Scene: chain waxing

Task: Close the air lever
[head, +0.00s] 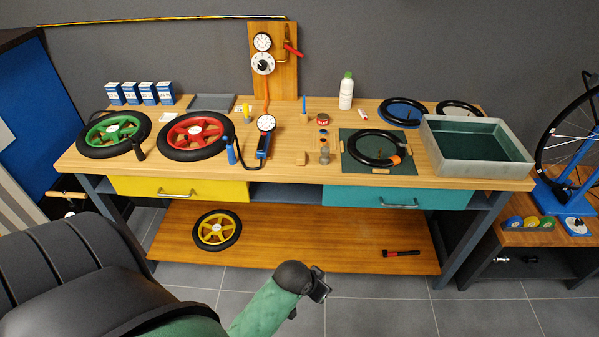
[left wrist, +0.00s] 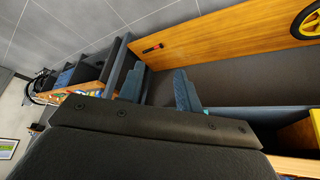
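The air lever appears to be the red handle (head: 292,49) on a brass valve (head: 284,42), on the upright wooden panel (head: 264,84) at the back of the bench. The handle slants down to the right. My left arm comes in from the lower left in the head view, its dark end low in front of the bench, far from the lever. In the left wrist view my left gripper (left wrist: 158,84) has its two fingers apart with nothing between them. The lever does not show in that view. My right gripper is not in view.
Two gauges (head: 263,63) sit beside the lever on the panel. A pump with a dial (head: 265,124), a white bottle (head: 346,91) and wheels (head: 195,136) stand on the bench. A metal tray (head: 475,171) is at right. The lower shelf (head: 300,238) holds a yellow wheel (head: 218,230).

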